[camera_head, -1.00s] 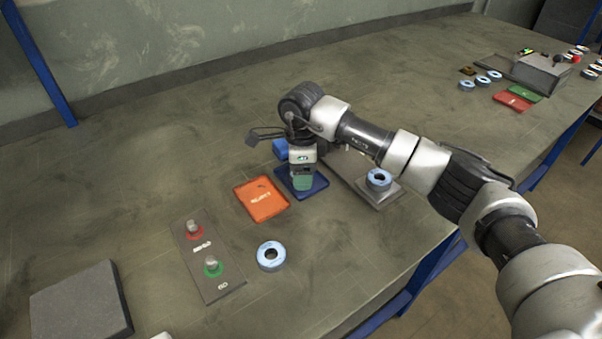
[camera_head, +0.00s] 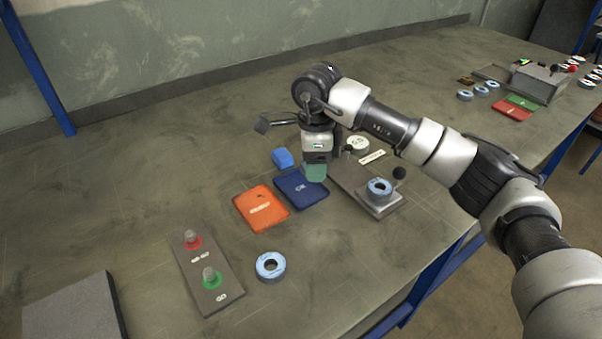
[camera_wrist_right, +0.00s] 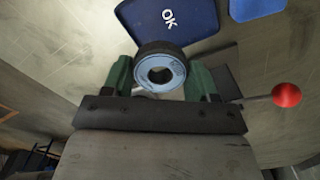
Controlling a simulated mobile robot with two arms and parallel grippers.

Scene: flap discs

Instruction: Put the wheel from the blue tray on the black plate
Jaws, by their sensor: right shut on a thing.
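My right gripper (camera_head: 316,178) is shut on a wheel (camera_wrist_right: 160,72), a dark disc with a pale blue ring face and a centre hole. The wrist view shows it between the green fingers (camera_wrist_right: 160,78); in the head view the wheel is hidden. The gripper is above the right edge of the blue tray (camera_head: 298,190), marked OK, which also shows in the wrist view (camera_wrist_right: 190,25). The visible part of the tray is empty. A dark grey square slab (camera_head: 75,308) lies at the lower left; I cannot tell if it is the black plate. My left gripper is not in view.
An orange tray (camera_head: 270,218) lies left of the blue one, with a blue block (camera_head: 283,158) behind. A loose wheel (camera_head: 270,266) lies near a button panel (camera_head: 200,262). Another wheel (camera_head: 380,188) sits on a fixture at right. A red-knobbed lever (camera_wrist_right: 286,95) shows near the gripper.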

